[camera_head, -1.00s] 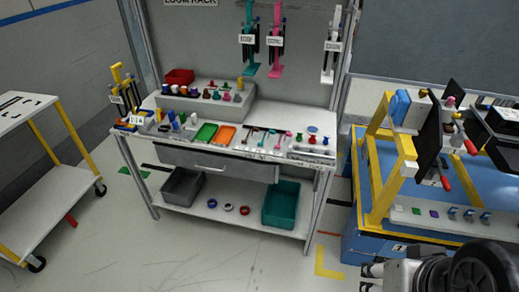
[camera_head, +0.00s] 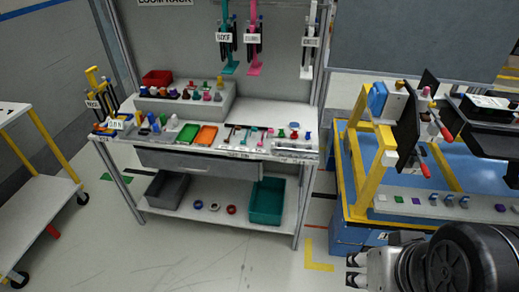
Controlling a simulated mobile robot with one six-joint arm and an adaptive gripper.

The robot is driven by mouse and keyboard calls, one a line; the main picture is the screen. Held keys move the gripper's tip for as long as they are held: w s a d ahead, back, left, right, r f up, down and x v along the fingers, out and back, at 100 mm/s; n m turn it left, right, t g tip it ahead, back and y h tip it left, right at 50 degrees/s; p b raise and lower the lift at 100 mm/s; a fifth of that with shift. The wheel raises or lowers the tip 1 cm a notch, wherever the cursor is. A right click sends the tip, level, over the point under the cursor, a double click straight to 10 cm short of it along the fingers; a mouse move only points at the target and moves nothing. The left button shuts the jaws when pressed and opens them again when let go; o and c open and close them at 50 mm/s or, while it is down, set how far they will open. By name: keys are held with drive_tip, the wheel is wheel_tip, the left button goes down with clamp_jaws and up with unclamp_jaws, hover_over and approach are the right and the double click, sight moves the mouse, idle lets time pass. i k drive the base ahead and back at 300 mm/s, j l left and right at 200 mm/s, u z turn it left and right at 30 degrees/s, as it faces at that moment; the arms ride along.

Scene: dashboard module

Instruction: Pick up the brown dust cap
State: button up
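Several small coloured caps and plugs stand on the grey stepped block (camera_head: 187,106) at the back left of the workbench. They are too small for me to tell which one is the brown dust cap. My gripper (camera_head: 355,271) is at the bottom right, well in front of the bench and low beside the blue table. Its two fingertips are apart, with nothing visible between them. Part of my arm fills the bottom right corner.
The workbench (camera_head: 262,112) also carries a red bin (camera_head: 157,77), a green tray (camera_head: 188,133), an orange tray (camera_head: 207,135) and small tools. A blue table (camera_head: 460,170) with a yellow frame (camera_head: 368,185) stands right. A white cart (camera_head: 35,200) stands left. The floor between is clear.

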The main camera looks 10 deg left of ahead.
sight(186, 96)
drive_tip(key=i+u, duration=0.2)
drive_tip(key=u, duration=0.15)
drive_tip(key=i+u, duration=0.4)
drive_tip(key=u, duration=0.25)
